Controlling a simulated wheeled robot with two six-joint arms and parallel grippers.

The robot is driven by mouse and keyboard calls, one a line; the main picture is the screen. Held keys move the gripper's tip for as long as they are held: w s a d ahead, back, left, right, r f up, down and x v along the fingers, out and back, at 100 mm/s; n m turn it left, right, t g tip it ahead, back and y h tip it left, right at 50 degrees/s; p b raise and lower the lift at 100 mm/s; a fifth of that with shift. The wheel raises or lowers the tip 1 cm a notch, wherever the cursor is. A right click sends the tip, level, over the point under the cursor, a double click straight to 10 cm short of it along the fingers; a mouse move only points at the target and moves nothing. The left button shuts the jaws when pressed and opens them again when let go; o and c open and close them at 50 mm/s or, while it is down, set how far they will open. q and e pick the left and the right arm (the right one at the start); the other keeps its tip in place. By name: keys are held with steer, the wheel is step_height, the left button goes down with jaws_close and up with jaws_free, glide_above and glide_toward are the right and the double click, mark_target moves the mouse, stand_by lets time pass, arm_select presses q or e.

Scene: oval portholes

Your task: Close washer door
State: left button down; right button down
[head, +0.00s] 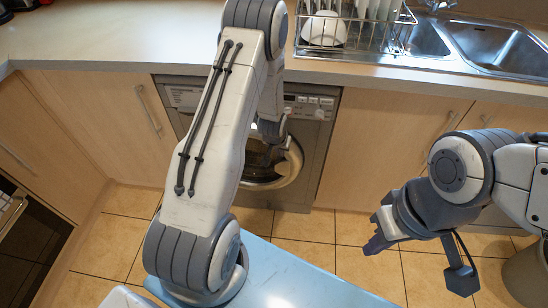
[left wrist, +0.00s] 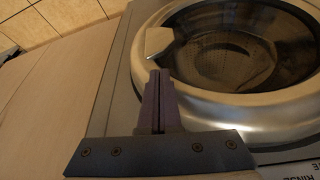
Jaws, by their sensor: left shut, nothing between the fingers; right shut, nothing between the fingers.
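The washer (head: 318,145) stands under the counter, partly hidden behind my left arm. Its round door (head: 291,168) has a silver ring and dark glass. In the left wrist view the door (left wrist: 205,104) looks flush or nearly flush with the front; I cannot tell whether it is latched. A light handle piece (left wrist: 158,41) sits on the ring's edge. My left gripper (left wrist: 158,76) is shut and empty, its tips just by the handle piece; contact is unclear. My right gripper (head: 374,238) is shut and empty, above the floor.
Wooden cabinets (head: 110,115) flank the washer. The countertop (head: 110,35) above holds a dish rack (head: 350,35) and a metal sink (head: 495,48). An oven (head: 30,230) is at the left, and a bin (head: 525,275) at the lower right. Tiled floor (head: 330,228) is clear before the washer.

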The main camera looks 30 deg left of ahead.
arm_select(q)
steer(key=s+d+r+m+g+h+p, duration=0.1)
steer(key=s+d+r+m+p, duration=0.15)
steer(key=s+d+r, duration=0.5)
steer(key=s+d+r+m+p, duration=0.1)
steer(key=s+d+r+p, duration=0.3)
steer(key=r, duration=0.7)
steer(key=s+d+r+m+g+h+p, duration=0.1)
steer(key=s+d+r+p, duration=0.15)
steer(key=d+r, duration=0.55)
steer(key=s+d+r+m+g+p, duration=0.2)
steer(key=s+r+m, duration=0.3)
steer(key=s+r, duration=0.8)
steer(key=s+d+p, duration=0.1)
steer(key=s, duration=0.3)
steer(key=shift+p, duration=0.4)
